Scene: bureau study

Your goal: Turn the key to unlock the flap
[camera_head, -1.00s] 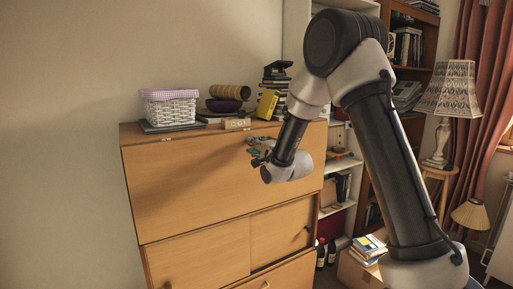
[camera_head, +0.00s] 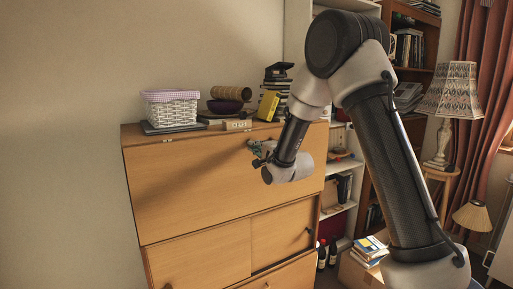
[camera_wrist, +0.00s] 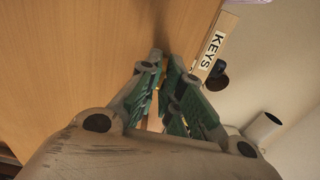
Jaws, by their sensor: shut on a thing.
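The flap (camera_head: 190,190) is the wide wooden upper front of the bureau. It stands upright and looks closed. My gripper (camera_head: 255,152) is at the flap's upper edge, right of its middle, coming from the right. In the wrist view, its green-padded fingers (camera_wrist: 167,80) are close together against the wood of the flap (camera_wrist: 90,50). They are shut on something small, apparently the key. The fingers hide most of it, so its turn angle cannot be told. A thin brassy strip shows between the fingers. The lock is hidden.
A small lettered block (camera_head: 237,125) sits on the bureau top, reading KEYS in the wrist view (camera_wrist: 214,45). A white basket (camera_head: 170,108), a dark bowl (camera_head: 223,106) and books (camera_head: 268,105) stand there too. Bookshelves and a lamp (camera_head: 447,100) are to the right.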

